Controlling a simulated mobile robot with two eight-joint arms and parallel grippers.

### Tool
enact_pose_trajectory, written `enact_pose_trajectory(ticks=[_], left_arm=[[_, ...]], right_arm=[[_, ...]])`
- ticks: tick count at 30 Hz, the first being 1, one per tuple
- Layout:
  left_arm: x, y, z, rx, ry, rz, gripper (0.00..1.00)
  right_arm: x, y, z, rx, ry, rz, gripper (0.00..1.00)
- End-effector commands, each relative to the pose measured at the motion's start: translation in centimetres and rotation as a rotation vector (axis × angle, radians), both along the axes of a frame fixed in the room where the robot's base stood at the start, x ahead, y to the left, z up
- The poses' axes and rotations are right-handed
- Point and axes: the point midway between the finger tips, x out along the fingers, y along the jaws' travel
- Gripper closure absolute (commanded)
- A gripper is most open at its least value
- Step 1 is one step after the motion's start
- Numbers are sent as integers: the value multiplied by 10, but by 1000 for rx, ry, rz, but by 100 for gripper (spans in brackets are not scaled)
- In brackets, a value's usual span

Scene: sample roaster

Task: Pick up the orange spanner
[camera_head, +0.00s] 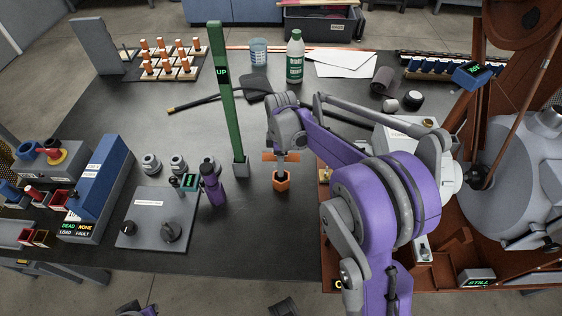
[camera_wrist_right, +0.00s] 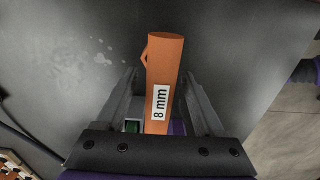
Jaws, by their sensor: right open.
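The orange spanner (camera_head: 282,182) stands upright near the table's front edge in the head view, with an orange crosspiece above a wider orange lower part. In the right wrist view an orange bar (camera_wrist_right: 164,70) labelled "8 mm" lies between the fingers. My right gripper (camera_head: 281,150) reaches down over the spanner's top and partly hides it. In the wrist view my right gripper (camera_wrist_right: 160,85) is open, its fingers on either side of the bar. Whether they touch it I cannot tell.
A green post (camera_head: 222,100) marked UP stands just left of the spanner. A grey panel with knobs (camera_head: 157,220) lies further left. The brown roaster frame (camera_head: 450,265) and grey drum (camera_head: 520,180) fill the right.

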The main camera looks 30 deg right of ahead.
Motion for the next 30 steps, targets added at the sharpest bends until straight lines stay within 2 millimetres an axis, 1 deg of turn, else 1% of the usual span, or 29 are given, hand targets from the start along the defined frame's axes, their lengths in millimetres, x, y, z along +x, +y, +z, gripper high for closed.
enact_pose_trajectory(ticks=[1,3,9,11,12,14,15,17,21,30], left_arm=[[0,0,-1,0,0,0,100],[0,0,-1,0,0,0,100],[0,0,-1,0,0,0,100],[0,0,-1,0,0,0,100],[0,0,-1,0,0,0,100],[0,0,-1,0,0,0,100],[0,0,-1,0,0,0,100],[0,0,-1,0,0,0,100],[0,0,-1,0,0,0,100],[0,0,-1,0,0,0,100]], right_arm=[[0,0,-5,0,0,0,30],[0,0,-8,0,0,0,30],[0,0,-8,0,0,0,30],[0,0,-8,0,0,0,39],[0,0,-8,0,0,0,46],[0,0,-7,0,0,0,57],[0,0,-7,0,0,0,64],[0,0,-7,0,0,0,75],[0,0,-7,0,0,0,100],[0,0,-7,0,0,0,100]])
